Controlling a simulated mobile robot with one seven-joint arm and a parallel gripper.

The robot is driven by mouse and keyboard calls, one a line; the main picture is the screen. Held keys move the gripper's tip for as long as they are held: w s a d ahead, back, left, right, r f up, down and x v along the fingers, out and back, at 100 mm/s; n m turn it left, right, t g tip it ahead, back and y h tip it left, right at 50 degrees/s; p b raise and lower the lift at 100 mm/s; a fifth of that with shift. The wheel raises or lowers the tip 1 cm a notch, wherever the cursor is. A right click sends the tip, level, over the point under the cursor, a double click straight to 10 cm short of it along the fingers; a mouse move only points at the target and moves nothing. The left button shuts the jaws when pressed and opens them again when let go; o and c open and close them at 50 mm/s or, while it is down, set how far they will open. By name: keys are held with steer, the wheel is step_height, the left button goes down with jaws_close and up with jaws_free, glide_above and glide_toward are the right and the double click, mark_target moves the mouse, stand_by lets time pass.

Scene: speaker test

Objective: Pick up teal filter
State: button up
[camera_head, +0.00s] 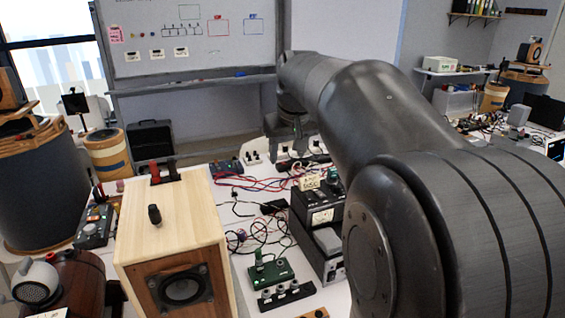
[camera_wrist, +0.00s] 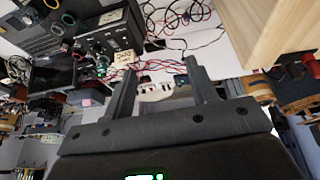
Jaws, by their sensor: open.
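I cannot tell for sure which thing is the teal filter. A small teal-green piece (camera_head: 332,175) stands on top of a black device with a paper label; it also shows in the wrist view (camera_wrist: 102,69), left of the fingers. A green unit with an upright knob (camera_head: 270,271) sits on the table nearer the front. My gripper (camera_wrist: 160,70) is open, with nothing held between its fingers. In the head view it is at the arm's far end, above the back of the table, mostly dark and hard to make out.
A pale wooden speaker box (camera_head: 170,225) with a black clip-like piece on top stands left of centre. Red, blue and black cables (camera_head: 265,183) tangle across the white table. The black device (camera_head: 318,216) stands beside my arm. A whiteboard (camera_head: 190,35) is behind.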

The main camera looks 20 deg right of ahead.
steer(key=w+d+f, duration=0.2)
steer(key=w+d, duration=1)
steer(key=g, duration=0.1)
glide_above(332, 175)
steer(key=d, duration=0.2)
steer(key=shift+y, duration=0.3)
steer(key=s+x, duration=0.1)
steer(key=x, duration=0.3)
steer(key=s+x, duration=0.1)
steer(key=x, duration=0.4)
steer(key=s+f+x, duration=0.1)
steer(key=x, duration=0.3)
steer(key=shift+a+f, duration=0.15)
steer(key=shift+f, duration=0.1)
steer(key=shift+s+a+x, duration=0.1)
steer(key=shift+s+x, duration=0.05)
steer(key=shift+x, duration=0.75)
steer(key=shift+s+a+x, duration=0.1)
steer(key=shift+s+x, duration=0.05)
steer(key=shift+x, duration=0.75)
steer(key=shift+s+a+x, duration=0.1)
steer(key=shift+s+x, duration=0.1)
steer(key=shift+x, duration=0.65)
steer(key=shift+f, duration=0.15)
steer(key=shift+c, duration=0.4)
steer(key=c, duration=1)
